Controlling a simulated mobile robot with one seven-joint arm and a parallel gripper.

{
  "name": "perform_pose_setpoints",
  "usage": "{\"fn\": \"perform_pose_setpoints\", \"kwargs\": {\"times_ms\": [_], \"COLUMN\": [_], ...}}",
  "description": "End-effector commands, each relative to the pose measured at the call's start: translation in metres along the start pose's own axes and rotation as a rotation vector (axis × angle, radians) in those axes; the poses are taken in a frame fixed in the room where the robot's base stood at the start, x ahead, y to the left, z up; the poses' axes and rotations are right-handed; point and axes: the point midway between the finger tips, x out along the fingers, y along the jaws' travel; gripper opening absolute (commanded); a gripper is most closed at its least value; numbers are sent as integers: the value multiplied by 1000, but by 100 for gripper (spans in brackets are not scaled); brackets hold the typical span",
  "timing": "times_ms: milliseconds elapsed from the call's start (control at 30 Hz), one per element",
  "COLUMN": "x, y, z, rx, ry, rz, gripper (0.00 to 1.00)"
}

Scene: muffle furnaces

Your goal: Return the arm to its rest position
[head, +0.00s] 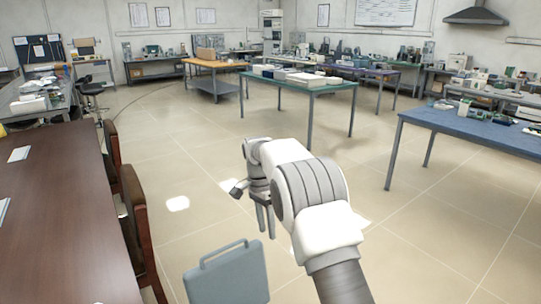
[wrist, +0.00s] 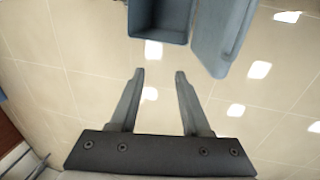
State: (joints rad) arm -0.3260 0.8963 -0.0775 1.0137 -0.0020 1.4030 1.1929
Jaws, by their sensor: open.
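My gripper (head: 266,235) hangs at the end of my bent arm, fingers pointing down, over open floor in the head view. In the wrist view its two fingers (wrist: 160,75) are spread apart with only floor tiles visible between them. The gripper is open and empty. My arm reaches forward from the lower right of the head view, its white and grey links held above the floor.
A blue-grey panel with a handle (head: 228,275) is below my gripper. The wrist view shows a blue-grey open box (wrist: 160,22) beyond the fingertips. A brown table (head: 60,215) with chairs (head: 135,215) is left; a blue table (head: 470,130) is right.

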Motion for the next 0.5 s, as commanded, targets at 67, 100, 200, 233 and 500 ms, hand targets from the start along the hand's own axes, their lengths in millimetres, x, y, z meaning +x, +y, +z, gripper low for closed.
{"fn": "perform_pose_setpoints", "kwargs": {"times_ms": [67,100,200,233,500], "x": [-20,-30,-53,-60,-113], "y": [12,18,37,42,100], "z": [-4,-5,-8,-9,-11], "rx": [-21,-36,-80,-93,-212], "ry": [3,4,10,13,47], "rz": [-24,-37,-69,-79,-164], "gripper": [47,47,47,47,47]}}
